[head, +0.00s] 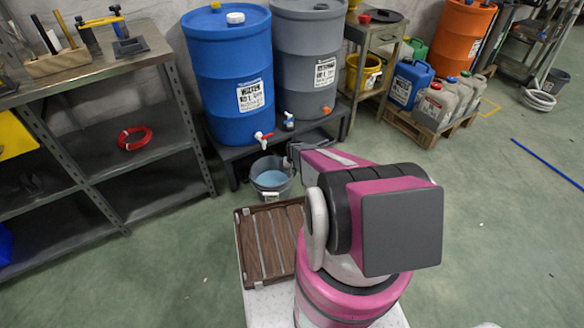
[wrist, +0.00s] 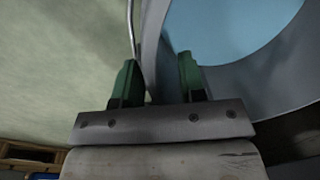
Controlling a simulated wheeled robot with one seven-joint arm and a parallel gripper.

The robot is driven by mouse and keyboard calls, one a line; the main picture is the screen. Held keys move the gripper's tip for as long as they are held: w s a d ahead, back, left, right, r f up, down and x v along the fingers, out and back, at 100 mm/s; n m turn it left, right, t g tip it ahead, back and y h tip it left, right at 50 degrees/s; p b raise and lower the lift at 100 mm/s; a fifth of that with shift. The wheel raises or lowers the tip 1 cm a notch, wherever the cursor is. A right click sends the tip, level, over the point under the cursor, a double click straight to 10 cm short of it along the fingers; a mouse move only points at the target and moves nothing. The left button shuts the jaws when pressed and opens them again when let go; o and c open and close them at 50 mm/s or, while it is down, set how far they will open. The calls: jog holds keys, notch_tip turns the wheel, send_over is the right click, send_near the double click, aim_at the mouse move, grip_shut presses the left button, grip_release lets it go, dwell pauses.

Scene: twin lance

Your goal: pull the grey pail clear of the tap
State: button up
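The grey pail (head: 272,190) stands on the floor in front of the low drum stand, with pale blue liquid inside. The red-handled tap (head: 263,138) of the blue drum is just above the pail's back edge in the head view. My gripper (wrist: 157,77) is at the pail's right side in the head view, where its fingertips are hard to make out. In the wrist view its two green fingers are apart, with the pail's rim (wrist: 152,35) running between them. A thin wire, seemingly the handle, passes near the left finger. Contact is not clear.
The blue drum (head: 230,75) and grey drum (head: 310,60) stand on a dark low stand (head: 232,153). A metal shelf (head: 150,160) is at left. My base with a brown slatted tray (head: 268,243) is in front of the pail. Open green floor (head: 500,200) lies right.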

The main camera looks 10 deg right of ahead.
jog(key=shift+f, duration=0.45)
grip_shut()
dwell(1.1)
